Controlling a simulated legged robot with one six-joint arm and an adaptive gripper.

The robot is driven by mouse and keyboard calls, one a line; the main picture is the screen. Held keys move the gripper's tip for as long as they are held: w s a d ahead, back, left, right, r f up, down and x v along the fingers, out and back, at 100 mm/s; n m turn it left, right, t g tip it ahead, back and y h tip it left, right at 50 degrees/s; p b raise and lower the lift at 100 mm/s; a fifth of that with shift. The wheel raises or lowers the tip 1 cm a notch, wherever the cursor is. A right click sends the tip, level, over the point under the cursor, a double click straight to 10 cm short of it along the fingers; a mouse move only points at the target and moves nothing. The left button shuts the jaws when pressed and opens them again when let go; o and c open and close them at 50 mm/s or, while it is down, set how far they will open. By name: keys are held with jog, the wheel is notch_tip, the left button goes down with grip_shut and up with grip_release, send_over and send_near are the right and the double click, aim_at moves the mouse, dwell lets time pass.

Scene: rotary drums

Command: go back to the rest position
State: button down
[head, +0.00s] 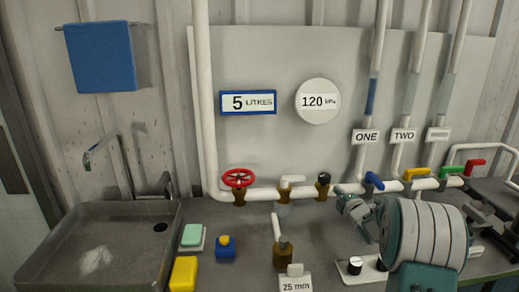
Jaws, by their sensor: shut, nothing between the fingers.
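My gripper (343,200) is at the right of the middle in the head view, small and grey, in front of the white horizontal pipe. It appears shut and empty. My arm's large grey and teal links fill the lower right and hide part of the bench behind them. I cannot tell whether the gripper touches the pipe.
A white pipe (262,193) carries a red handwheel (238,178) and blue (374,181), yellow (414,173) and green (452,171) valve handles. A sink (55,245), yellow block (184,274), blue block (225,250) and brass valve (282,252) stand left of my arm.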

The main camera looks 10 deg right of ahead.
jog(key=s+a+r+m+g+h, duration=0.45)
jog(key=s+a+r+m, duration=0.6)
jog(key=s, duration=0.35)
jog(key=s+a+f+m+g+y, duration=0.1)
jog(key=s+a, duration=0.3)
jog(key=s, duration=0.6)
jog(key=s+a+f+m+g+y, duration=0.1)
jog(key=s+a+f+m+g, duration=0.1)
jog(key=s, duration=0.8)
jog(key=s+a+f+m+g+y, duration=0.1)
jog(key=s+a+m+g, duration=0.3)
jog(key=s, duration=0.6)
jog(key=shift+a+f+m+g, duration=0.35)
jog(key=shift+a+m, duration=0.3)
jog(key=shift+a, duration=0.15)
jog(key=shift+w, duration=0.1)
